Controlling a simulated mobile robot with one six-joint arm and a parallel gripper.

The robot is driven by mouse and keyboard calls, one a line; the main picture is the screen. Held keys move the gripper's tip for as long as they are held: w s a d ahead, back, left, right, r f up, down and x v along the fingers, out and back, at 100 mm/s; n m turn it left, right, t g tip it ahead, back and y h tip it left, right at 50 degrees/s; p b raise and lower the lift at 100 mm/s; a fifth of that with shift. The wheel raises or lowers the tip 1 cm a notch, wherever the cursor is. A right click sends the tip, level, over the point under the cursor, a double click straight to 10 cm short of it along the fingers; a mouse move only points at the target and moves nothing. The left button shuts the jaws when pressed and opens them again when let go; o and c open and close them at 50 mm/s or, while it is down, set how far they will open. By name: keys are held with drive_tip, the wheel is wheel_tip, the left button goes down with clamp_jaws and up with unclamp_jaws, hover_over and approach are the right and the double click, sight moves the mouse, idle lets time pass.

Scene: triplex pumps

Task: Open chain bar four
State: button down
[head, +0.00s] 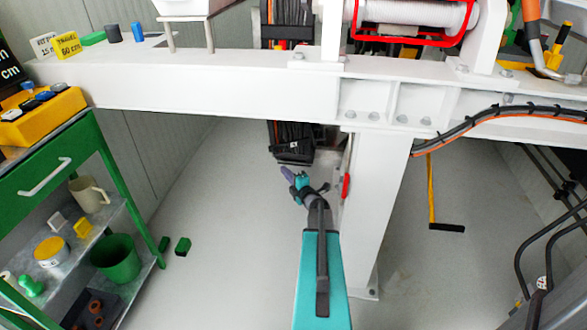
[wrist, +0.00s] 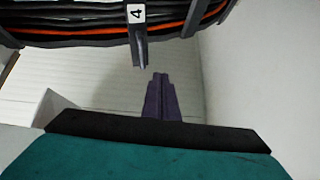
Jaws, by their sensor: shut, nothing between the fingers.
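The cable chain (head: 292,148) hangs under the white beam in the head view, with dark cables inside. In the wrist view, chain bar four (wrist: 138,32) is a narrow dark bar with a white label "4". It lies across the black and orange cables (wrist: 85,34), and its near end sticks out past the chain's dark edge. My gripper (wrist: 160,78) has its purple fingers together and empty. They point up at the chain, just below and slightly right of the bar's near end, with a visible gap. In the head view my gripper (head: 286,173) is just below the chain's lower end.
A white post (head: 372,210) with a red-handled item (head: 346,186) stands close to the right of my gripper. The white beam (head: 210,88) runs overhead. A green shelf cart (head: 130,190) stands at left. The floor between cart and arm is mostly clear.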

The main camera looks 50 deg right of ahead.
drive_tip(key=w+a+f+m+g, duration=0.3)
drive_tip(key=a+f+m+g, duration=0.35)
drive_tip(key=a+f, duration=0.65)
drive_tip(key=s+a+f+m+g+y, duration=0.1)
drive_tip(key=s+a+f+m+g, duration=0.15)
drive_tip(key=a+f, duration=0.4)
drive_tip(key=s+a+f+m+g, duration=0.1)
drive_tip(key=s+a+f, duration=0.25)
drive_tip(key=a, duration=0.55)
drive_tip(key=s+a+f+m+g+y, duration=0.2)
drive_tip(key=s+a+g, duration=0.3)
drive_tip(key=s+a, duration=0.9)
drive_tip(key=s+a+f+m+g+y, duration=0.1)
drive_tip(key=s+a+f+g+y, duration=0.2)
drive_tip(key=s+a, duration=1.1)
drive_tip(key=a+f+g, duration=0.1)
drive_tip(key=a+g, duration=0.1)
drive_tip(key=g, duration=0.1)
drive_tip(key=shift+s+m, duration=0.3)
drive_tip(key=shift+m, duration=0.1)
drive_tip(key=shift+s+d+f, duration=0.1)
